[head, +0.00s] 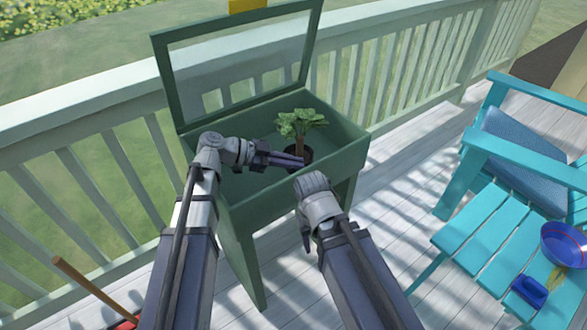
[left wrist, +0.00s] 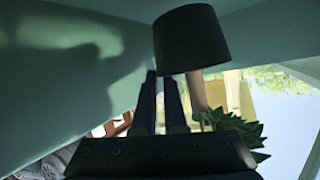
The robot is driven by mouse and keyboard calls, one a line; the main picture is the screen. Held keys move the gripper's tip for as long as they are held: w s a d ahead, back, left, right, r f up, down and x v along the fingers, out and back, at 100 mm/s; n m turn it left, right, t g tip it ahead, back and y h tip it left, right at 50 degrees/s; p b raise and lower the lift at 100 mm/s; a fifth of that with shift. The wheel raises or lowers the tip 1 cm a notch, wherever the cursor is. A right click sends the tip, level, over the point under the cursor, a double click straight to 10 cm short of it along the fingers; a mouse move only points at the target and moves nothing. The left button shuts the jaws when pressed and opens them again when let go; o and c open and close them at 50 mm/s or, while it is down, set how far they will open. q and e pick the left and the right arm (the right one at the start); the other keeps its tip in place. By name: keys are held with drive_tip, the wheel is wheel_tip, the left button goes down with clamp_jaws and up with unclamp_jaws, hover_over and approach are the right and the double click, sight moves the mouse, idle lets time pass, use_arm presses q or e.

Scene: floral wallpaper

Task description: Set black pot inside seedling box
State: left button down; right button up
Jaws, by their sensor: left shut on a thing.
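The black pot (head: 308,153) holds a leafy green plant (head: 300,122) and looks upright in the head view. It is within the walls of the green seedling box (head: 345,152), toward its right end. My left gripper (head: 300,160) reaches in over the box from the left and is shut on the pot's rim. In the left wrist view the pot (left wrist: 190,40) appears upside down at the fingertips (left wrist: 160,80), with green box walls around it. I cannot tell whether its base touches the box floor. My right wrist is at the box's front edge; its fingers are hidden.
The box's glazed lid (head: 312,45) stands open at the back, against the pale railing (head: 90,75). A turquoise chair (head: 490,235) at the right holds a blue bowl (head: 565,243) and a blue brush or scoop (head: 530,291). A wooden handle (head: 85,280) leans at lower left.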

use_arm(q)
drive_tip(key=shift+f+b, duration=0.55)
drive_tip(key=shift+f, duration=0.1)
drive_tip(key=c, duration=1)
unclamp_jaws()
drive_tip(key=shift+r, duration=0.15)
